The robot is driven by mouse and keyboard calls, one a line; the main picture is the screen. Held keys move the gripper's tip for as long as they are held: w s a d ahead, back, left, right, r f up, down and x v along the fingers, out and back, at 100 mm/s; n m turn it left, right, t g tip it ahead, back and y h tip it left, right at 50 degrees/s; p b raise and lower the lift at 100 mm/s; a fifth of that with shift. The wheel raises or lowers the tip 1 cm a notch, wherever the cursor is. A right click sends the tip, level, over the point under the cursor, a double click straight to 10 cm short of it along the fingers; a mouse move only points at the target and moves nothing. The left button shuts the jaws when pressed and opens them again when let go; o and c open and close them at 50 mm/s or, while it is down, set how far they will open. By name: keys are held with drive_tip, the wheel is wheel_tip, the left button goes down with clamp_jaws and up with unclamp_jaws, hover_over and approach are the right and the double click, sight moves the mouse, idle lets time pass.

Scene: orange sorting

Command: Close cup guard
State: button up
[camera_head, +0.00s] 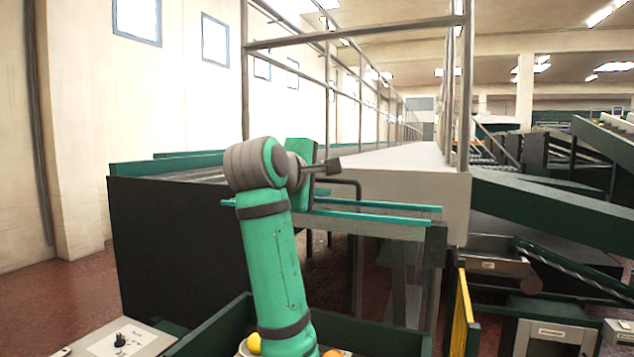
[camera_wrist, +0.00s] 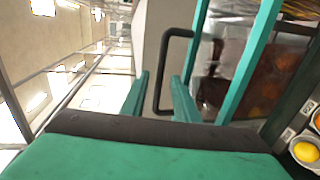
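A black U-shaped handle (camera_wrist: 161,60) stands in the middle of the wrist view. It seems fixed to the clear guard panel (camera_wrist: 213,80), which lies beside teal rails (camera_wrist: 252,62). My gripper (camera_wrist: 161,76) has its two teal fingers apart, and the handle's long bar shows between them. I cannot tell whether either finger touches it. In the head view the handle (camera_head: 352,183) shows just right of my gripper's green body, above the teal rails (camera_head: 375,213). My arm hides part of the guard there. A cup with a yellow fruit (camera_wrist: 306,151) shows at the wrist view's right edge.
A metal rail frame (camera_head: 360,30) rises above the long pale conveyor (camera_head: 395,165). A dark side panel (camera_head: 170,255) stands at left. Below my arm is a green-edged bin (camera_head: 375,338) with fruit. A yellow panel (camera_head: 462,310) stands to the right.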

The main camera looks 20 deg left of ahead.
sight(319, 180)
drive_tip(key=shift+w+d+f, duration=0.1)
drive_tip(key=shift+w+f, duration=0.05)
drive_tip(key=shift+w, duration=0.5)
drive_tip(key=shift+w+f, duration=0.1)
drive_tip(key=shift+w, duration=0.25)
drive_tip(key=shift+w+a, duration=0.4)
drive_tip(key=shift+a, duration=0.35)
drive_tip(key=shift+w+d+f, duration=0.1)
drive_tip(key=c, duration=0.4)
clamp_jaws()
drive_tip(key=shift+a, duration=0.2)
